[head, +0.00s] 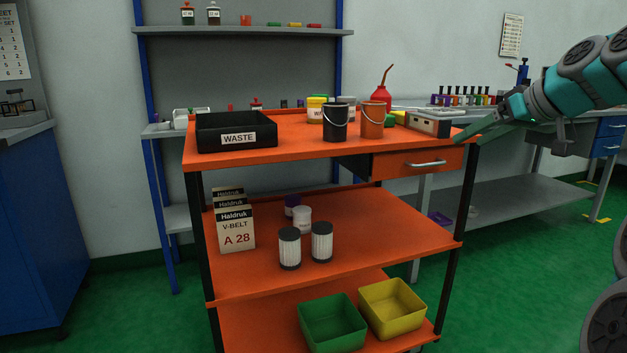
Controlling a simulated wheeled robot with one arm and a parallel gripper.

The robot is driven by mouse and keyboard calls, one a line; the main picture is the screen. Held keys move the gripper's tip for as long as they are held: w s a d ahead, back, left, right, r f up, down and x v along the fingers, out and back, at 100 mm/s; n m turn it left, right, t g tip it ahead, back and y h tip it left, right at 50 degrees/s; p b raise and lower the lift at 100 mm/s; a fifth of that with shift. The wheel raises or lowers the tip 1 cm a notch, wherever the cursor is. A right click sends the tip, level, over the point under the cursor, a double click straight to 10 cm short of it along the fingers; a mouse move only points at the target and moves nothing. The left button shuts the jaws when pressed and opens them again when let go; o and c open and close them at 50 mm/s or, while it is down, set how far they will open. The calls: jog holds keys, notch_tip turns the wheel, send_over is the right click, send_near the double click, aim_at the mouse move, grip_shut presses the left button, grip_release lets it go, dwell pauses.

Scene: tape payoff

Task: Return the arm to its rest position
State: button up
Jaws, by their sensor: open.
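My arm reaches in from the right edge at the upper right. My gripper (472,133) points left and down, with its green fingers by the right end of the orange cart's top (300,157). No object shows between the fingers, and they look open. A grey box-like device (428,124) stands on the cart top just left of the fingertips. I cannot tell whether the fingers touch it or the cart edge.
The cart top holds a black WASTE bin (237,132), a black pail (335,122), an orange pail (372,121) and a red oil can (382,95). A drawer (418,165) sits below. A grey workbench (520,190) stands behind at right. Green floor is free at left.

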jog(key=s+a+f+m+g+p, duration=0.15)
jog(key=s+a+f+g, duration=0.45)
jog(key=s+a+f, duration=0.85)
jog(key=s+a+f+m+g+h+p, duration=0.1)
jog(key=s+f+g+h, duration=0.1)
jog(key=s+f, duration=0.7)
jog(key=s+a+f+m+g+h+p, duration=0.1)
jog(key=s+f+g+h, duration=0.1)
jog(key=s+f, duration=0.8)
jog(key=s+g, duration=0.1)
jog(key=s, duration=0.6)
jog(key=shift+a+h, duration=0.25)
jog(key=shift+h, duration=0.15)
